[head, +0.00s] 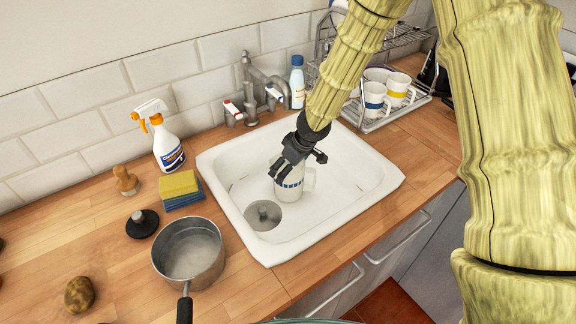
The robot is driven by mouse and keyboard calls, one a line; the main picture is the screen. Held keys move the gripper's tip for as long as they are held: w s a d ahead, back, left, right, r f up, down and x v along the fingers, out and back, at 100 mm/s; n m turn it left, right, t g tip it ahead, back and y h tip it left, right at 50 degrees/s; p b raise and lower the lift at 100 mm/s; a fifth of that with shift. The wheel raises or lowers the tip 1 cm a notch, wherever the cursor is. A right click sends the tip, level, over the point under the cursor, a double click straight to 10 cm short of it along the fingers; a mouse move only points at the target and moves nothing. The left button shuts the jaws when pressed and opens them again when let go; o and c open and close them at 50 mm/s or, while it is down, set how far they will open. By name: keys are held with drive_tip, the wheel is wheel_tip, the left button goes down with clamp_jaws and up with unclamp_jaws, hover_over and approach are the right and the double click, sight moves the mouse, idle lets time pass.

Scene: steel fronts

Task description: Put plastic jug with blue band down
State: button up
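The white plastic jug (291,190) with a blue patterned band is in the white sink basin, right of the drain. It looks about upright, with its handle to the right. My gripper (284,169) points down at the jug from above, and its dark fingers overlap the jug's upper part. The fingers hide the rim, so I cannot tell whether they are closed on it. I also cannot tell whether the jug's base touches the sink (345,190).
Left of the sink are a saucepan (188,252), sponges (180,190), a spray bottle (166,148), a brush (126,181) and a black-based plug (142,224). The tap (262,85) stands behind it. A dish rack (385,115) with mugs is at the back right. The basin's right side is clear.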

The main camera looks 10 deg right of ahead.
drive_tip(key=shift+f, duration=0.15)
drive_tip(key=o, duration=1.1)
drive_tip(key=p+v, duration=0.1)
drive_tip(key=v, duration=1.1)
drive_tip(key=shift+r, duration=0.25)
drive_tip(key=shift+w, duration=0.1)
